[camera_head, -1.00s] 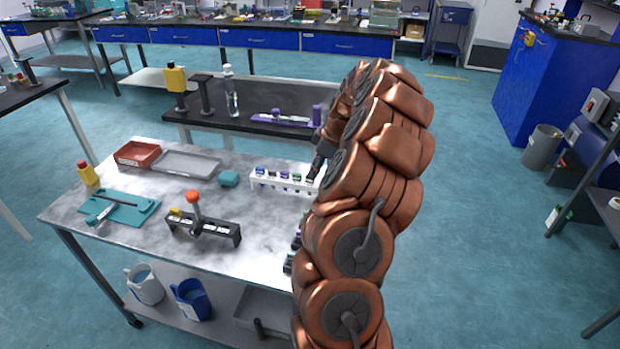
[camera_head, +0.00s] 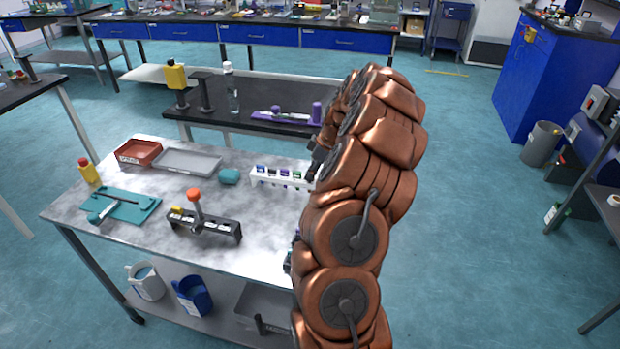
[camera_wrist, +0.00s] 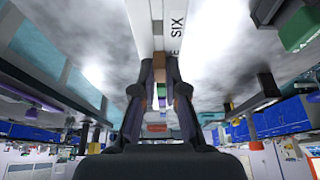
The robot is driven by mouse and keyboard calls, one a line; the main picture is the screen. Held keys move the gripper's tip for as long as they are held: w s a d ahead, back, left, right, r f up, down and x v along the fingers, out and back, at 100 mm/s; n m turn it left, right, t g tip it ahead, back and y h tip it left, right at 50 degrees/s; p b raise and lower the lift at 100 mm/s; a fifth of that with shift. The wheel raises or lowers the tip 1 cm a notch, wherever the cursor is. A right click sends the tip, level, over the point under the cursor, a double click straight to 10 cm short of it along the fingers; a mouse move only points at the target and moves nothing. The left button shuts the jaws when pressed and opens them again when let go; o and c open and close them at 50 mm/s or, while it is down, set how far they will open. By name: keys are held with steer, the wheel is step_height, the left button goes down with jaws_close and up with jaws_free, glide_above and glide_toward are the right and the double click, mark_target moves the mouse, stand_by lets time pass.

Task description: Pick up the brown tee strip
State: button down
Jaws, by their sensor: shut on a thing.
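The brown tee strip (camera_wrist: 159,66) shows in the wrist view as a small brown piece between my fingertips. My gripper (camera_wrist: 160,76) is shut on it. A white rack surface lettered "SIX" lies just beyond the fingertips, and I cannot tell whether the strip touches it. In the head view, the white rack (camera_head: 262,180) holds several coloured pieces at the bench's right side. My arm covers the rack's right end and the brown strip, and only a dark part of my gripper shows beside the arm.
A dark table (camera_head: 260,95) stands behind. Open floor lies right.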

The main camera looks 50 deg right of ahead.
step_height(320, 180, up, 8)
steer(key=shift+r+b, duration=0.25)
steer(key=shift+b, duration=1)
steer(key=shift+r, duration=0.75)
steer(key=shift+a, duration=0.1)
